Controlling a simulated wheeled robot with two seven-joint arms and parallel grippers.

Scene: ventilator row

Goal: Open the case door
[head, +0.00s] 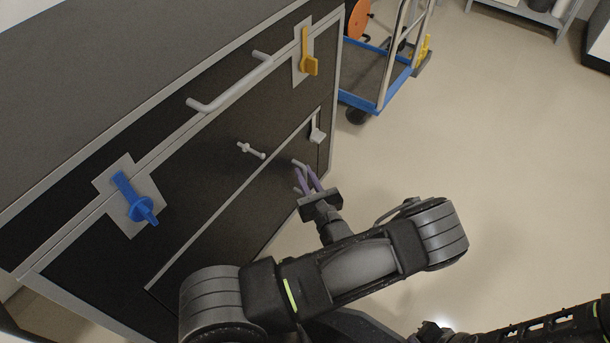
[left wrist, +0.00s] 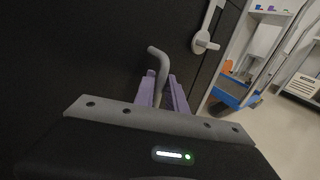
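The dark case (head: 85,45) with grey edging fills the left of the head view. Its lower door panel (head: 262,205) looks flush with the front. A grey bar handle (head: 299,163) is on this panel near its right end, and it also shows in the left wrist view (left wrist: 158,56). My left gripper (head: 308,179) is at this handle, with its purple fingers (left wrist: 162,88) close together on either side of the bar. A pale latch (head: 317,134) sits above the handle and shows in the left wrist view (left wrist: 204,40). My right gripper is out of view.
The upper front has a long grey handle (head: 228,88), a blue latch (head: 138,203) and a yellow latch (head: 307,55). A small grey T-shaped knob (head: 251,150) sticks out mid-front. A blue cart (head: 378,75) stands beyond the case. The floor at right is clear.

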